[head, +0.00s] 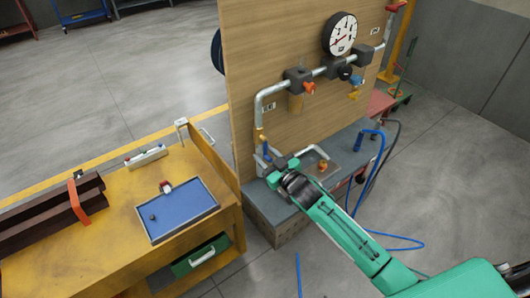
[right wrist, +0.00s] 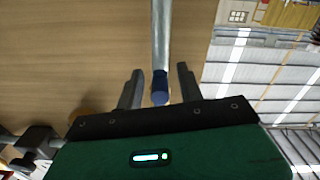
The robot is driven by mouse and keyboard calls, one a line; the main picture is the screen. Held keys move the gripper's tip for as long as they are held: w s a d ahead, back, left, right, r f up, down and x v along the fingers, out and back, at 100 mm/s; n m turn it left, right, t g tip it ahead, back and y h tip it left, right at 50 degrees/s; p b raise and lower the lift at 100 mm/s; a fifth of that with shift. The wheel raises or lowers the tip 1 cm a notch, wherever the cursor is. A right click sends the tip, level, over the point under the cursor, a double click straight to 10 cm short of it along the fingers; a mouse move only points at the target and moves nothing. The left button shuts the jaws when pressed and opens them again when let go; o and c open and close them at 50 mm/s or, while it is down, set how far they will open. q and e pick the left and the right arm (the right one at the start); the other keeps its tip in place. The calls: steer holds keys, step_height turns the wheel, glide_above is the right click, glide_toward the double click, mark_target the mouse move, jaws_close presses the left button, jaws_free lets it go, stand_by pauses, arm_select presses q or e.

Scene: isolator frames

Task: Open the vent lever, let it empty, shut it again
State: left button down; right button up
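A blue lever grip (head: 267,151) shows low on the left of the wooden panel, below the bend of the grey pipe (head: 259,105); I cannot tell whether it is the vent lever. My right gripper (head: 272,161) is at this grip, with its arm reaching in from the lower right. In the right wrist view, the two fingers (right wrist: 160,76) are apart, on either side of a blue end (right wrist: 160,90) on a grey rod (right wrist: 161,35). Gaps show on both sides, so nothing is gripped. My left gripper is not in view.
The panel (head: 288,124) carries a round gauge (head: 340,34), an orange valve handle (head: 309,88) and a yellow one (head: 354,95). A grey plinth (head: 273,214) lies below. A yellow bench (head: 110,252) with a blue tray (head: 178,212) stands left. A blue hose (head: 381,146) hangs at right.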

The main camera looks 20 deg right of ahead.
steer(key=shift+w+a, duration=0.1)
steer(key=shift+w, duration=0.15)
jaws_close()
stand_by(0.3)
